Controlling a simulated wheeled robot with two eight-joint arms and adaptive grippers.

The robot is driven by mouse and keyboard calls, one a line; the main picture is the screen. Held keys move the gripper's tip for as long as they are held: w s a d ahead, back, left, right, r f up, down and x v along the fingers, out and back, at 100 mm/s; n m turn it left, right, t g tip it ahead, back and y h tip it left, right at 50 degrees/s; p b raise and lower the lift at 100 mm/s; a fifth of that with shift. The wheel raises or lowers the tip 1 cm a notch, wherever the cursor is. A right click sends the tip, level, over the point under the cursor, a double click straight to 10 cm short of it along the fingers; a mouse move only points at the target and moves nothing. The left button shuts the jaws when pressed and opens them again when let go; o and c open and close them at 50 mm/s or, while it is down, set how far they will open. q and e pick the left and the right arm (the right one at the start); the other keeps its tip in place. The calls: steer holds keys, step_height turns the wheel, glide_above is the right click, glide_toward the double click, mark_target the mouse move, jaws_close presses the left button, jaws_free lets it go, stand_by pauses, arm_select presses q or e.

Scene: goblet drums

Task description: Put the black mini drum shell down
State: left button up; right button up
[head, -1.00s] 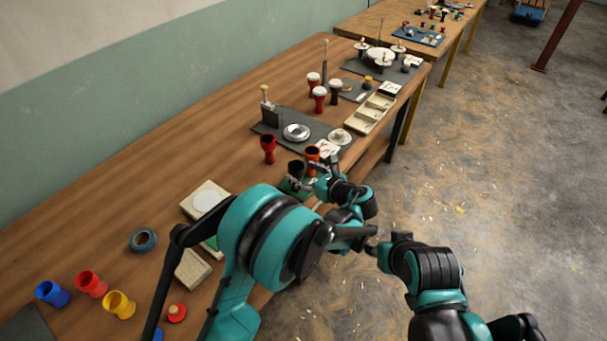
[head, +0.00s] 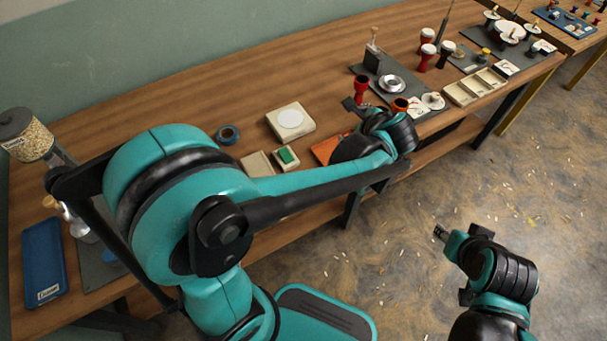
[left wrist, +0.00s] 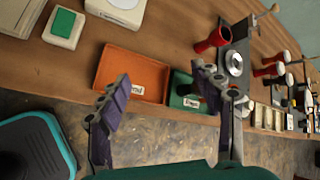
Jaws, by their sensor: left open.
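My left gripper (head: 362,108) reaches over the bench's front part. In the left wrist view its fingers (left wrist: 165,102) are spread apart with nothing between them. A green tray (left wrist: 178,79) with a white label lies behind the finger on the right, and an orange tray (left wrist: 133,70) lies beside it. A dark form at the green tray is partly covered by that finger; I cannot tell surely that it is the black mini drum shell. In the head view my arm hides this spot. My right gripper (head: 440,232) is over the floor, its jaws unclear.
A white box with a round disc (head: 290,120), a small box with a green pad (head: 286,157) and a blue tape roll (head: 228,135) lie left.

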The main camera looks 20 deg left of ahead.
arm_select(q)
steer(key=s+a+n+h, duration=0.2)
steer(key=s+n, duration=0.7)
steer(key=s, duration=0.1)
steer(key=s+a+n+h, duration=0.3)
steer(key=s+n, duration=0.6)
steer(key=s, duration=0.1)
steer(key=shift+s+a+f+h, duration=0.15)
steer(key=shift+s+a+h, duration=0.15)
steer(key=shift+a, duration=0.05)
